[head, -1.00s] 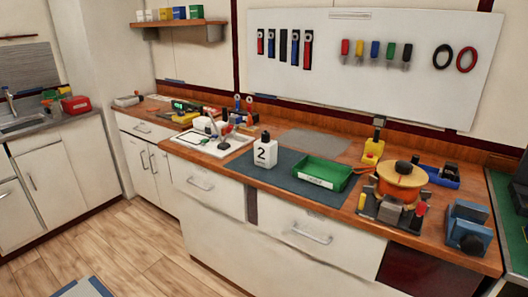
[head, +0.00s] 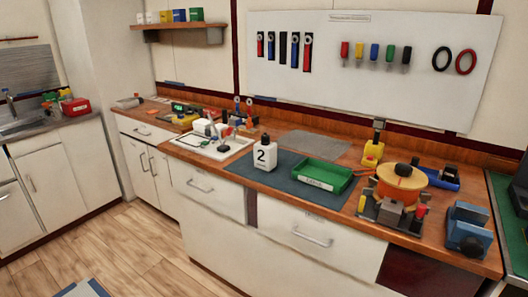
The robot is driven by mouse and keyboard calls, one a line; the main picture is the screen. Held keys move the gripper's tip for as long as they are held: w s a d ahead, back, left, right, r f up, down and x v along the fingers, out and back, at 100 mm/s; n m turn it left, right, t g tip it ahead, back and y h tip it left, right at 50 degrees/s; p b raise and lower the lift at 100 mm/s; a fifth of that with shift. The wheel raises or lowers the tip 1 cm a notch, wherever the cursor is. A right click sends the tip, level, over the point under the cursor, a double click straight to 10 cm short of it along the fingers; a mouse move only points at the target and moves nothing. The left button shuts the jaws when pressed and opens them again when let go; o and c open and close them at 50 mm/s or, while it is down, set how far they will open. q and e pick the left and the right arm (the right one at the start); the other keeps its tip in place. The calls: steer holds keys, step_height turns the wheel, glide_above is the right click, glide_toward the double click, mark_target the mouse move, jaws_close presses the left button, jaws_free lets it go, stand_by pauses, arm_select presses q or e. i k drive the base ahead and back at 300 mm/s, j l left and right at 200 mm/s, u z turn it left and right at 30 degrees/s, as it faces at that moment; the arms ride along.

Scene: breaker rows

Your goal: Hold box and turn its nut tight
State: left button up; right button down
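Neither of my grippers is in view. On the white tray (head: 215,149) at the left of the long wooden bench stand a small white box-like item (head: 203,127) and several small parts, with dark and red pieces beside it. They are too small for me to make out a nut or to tell which item is the task's box. A white container marked "2" (head: 265,154) with a dark cap stands upright just right of the tray. Nothing is held in this view.
A green bin (head: 322,174) sits on a dark mat (head: 283,179). Right of it are a yellow bottle (head: 372,152), an orange round device (head: 401,184) on a dark base and a blue vise-like block (head: 468,228). The grey mat (head: 312,144) behind is clear.

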mark_target(264, 139)
steer(key=i+j+z, duration=0.15)
steer(key=z, duration=0.25)
steer(key=i+j+z, duration=0.1)
steer(key=z, duration=0.3)
steer(key=j+z, duration=0.25)
steer(key=z, duration=0.15)
steer(key=i+j, duration=0.05)
